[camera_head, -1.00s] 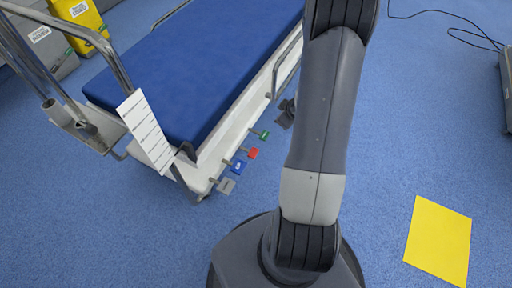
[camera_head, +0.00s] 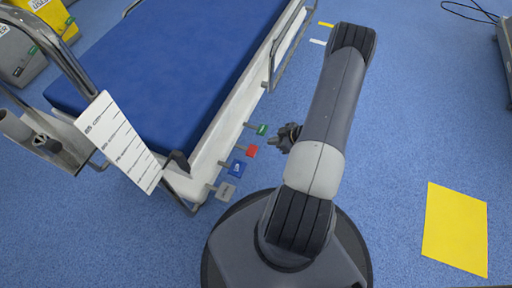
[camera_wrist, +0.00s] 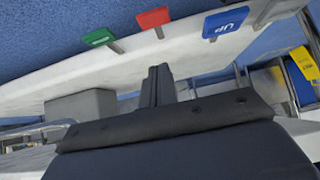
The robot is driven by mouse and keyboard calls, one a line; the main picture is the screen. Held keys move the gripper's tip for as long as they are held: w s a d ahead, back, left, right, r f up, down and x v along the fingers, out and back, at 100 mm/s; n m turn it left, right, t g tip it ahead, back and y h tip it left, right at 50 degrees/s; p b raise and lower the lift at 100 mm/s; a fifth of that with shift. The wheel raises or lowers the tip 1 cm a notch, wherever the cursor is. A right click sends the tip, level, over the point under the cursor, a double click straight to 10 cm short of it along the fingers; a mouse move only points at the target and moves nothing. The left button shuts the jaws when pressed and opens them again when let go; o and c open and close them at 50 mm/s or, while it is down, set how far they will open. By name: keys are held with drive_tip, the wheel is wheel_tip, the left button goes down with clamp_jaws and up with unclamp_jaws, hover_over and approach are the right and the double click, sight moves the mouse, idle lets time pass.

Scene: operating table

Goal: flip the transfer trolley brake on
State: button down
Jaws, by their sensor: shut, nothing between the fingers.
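The transfer trolley (camera_head: 228,125) has a row of coloured pedals low on its right side. The green pedal (camera_head: 262,129), red pedal (camera_head: 252,151), blue pedal (camera_head: 237,169) and grey pedal (camera_head: 225,191) stick out on short stems. I cannot read which one is marked as the brake. My gripper (camera_head: 285,138) is shut and empty, just right of the green and red pedals, without visible contact. In the wrist view, my gripper (camera_wrist: 158,76) points at the trolley's side. The red pedal (camera_wrist: 153,17), green pedal (camera_wrist: 100,37) and blue "UP" pedal (camera_wrist: 226,21) lie beyond its tips.
The trolley's blue mattress (camera_head: 165,75) is above the pedals. A metal rail (camera_head: 286,46) runs along its right side. A white scale label (camera_head: 118,142) hangs near its front. A yellow floor mark (camera_head: 455,228) lies at right.

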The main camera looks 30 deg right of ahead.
drive_tip(key=b, duration=0.4)
hover_over(254, 151)
wheel_tip(254, 151, down, 8)
drive_tip(key=shift+s+d+f+b, duration=0.2)
drive_tip(key=shift+s+f+b, duration=0.1)
drive_tip(key=shift+f, duration=0.25)
drive_tip(key=shift+s+d+f+b, duration=0.2)
drive_tip(key=shift+f+b, duration=0.1)
drive_tip(key=shift+f, duration=0.65)
drive_tip(key=shift+f, duration=0.1)
drive_tip(key=shift+s+d+f+b, duration=0.25)
drive_tip(key=shift+f+b, duration=0.2)
drive_tip(key=shift+b, duration=0.3)
drive_tip(key=shift+a, duration=0.1)
